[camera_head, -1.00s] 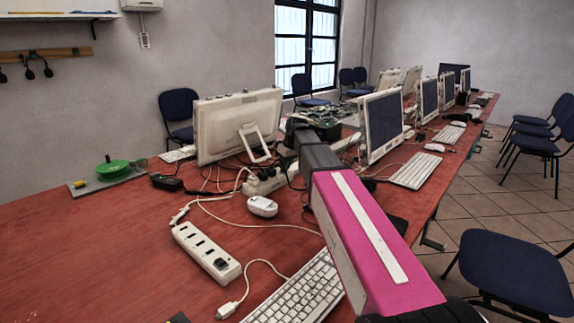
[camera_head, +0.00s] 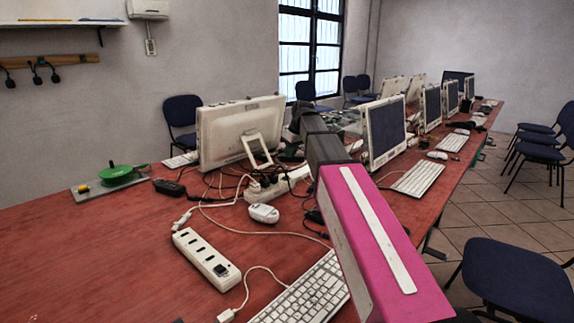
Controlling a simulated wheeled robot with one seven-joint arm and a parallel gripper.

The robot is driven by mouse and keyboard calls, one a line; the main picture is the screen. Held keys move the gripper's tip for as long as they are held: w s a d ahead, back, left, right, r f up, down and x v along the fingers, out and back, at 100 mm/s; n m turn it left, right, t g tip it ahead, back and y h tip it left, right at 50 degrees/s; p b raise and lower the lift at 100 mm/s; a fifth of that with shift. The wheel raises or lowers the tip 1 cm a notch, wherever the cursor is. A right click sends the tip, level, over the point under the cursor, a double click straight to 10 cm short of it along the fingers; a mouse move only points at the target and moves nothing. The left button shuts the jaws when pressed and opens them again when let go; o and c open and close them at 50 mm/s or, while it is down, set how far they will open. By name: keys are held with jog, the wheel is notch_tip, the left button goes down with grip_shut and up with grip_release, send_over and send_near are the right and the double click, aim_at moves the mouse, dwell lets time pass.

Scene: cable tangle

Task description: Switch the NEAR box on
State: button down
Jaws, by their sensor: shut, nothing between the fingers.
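The near box (camera_head: 205,258) is a white multi-socket strip lying on the red table, at lower left of centre. It has a row of dark sockets and a black switch or plug (camera_head: 221,270) at its near end; whether it is on is too small to tell. A second white strip (camera_head: 272,188) with black plugs lies farther back among tangled cables. My magenta and grey arm reaches from the lower right toward the monitors, to the right of the near box and well apart from it. My gripper's fingers cannot be made out at the arm's far end.
A white plug (camera_head: 226,316) and a keyboard (camera_head: 303,295) lie near the box. A white mouse-like object (camera_head: 263,213) and loose cables are behind it. A monitor (camera_head: 240,133) stands farther back. A green disc (camera_head: 118,174) sits on a grey plate. The table's left front is clear.

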aim_at(287, 176)
jog(key=shift+d+v, duration=0.2)
jog(key=shift+v, duration=2.3)
jog(key=shift+w, duration=0.2)
jog(key=shift+s+a+r+t+h, duration=0.15)
jog(key=shift+s+a+t+h, duration=0.3)
jog(key=shift+s+a, duration=0.3)
jog(key=x, duration=1.2)
jog(key=shift+d+f, duration=0.25)
jog(key=shift+d, duration=0.05)
jog(key=shift+f, duration=0.8)
jog(key=shift+w+d, duration=0.1)
jog(key=shift+w, duration=0.05)
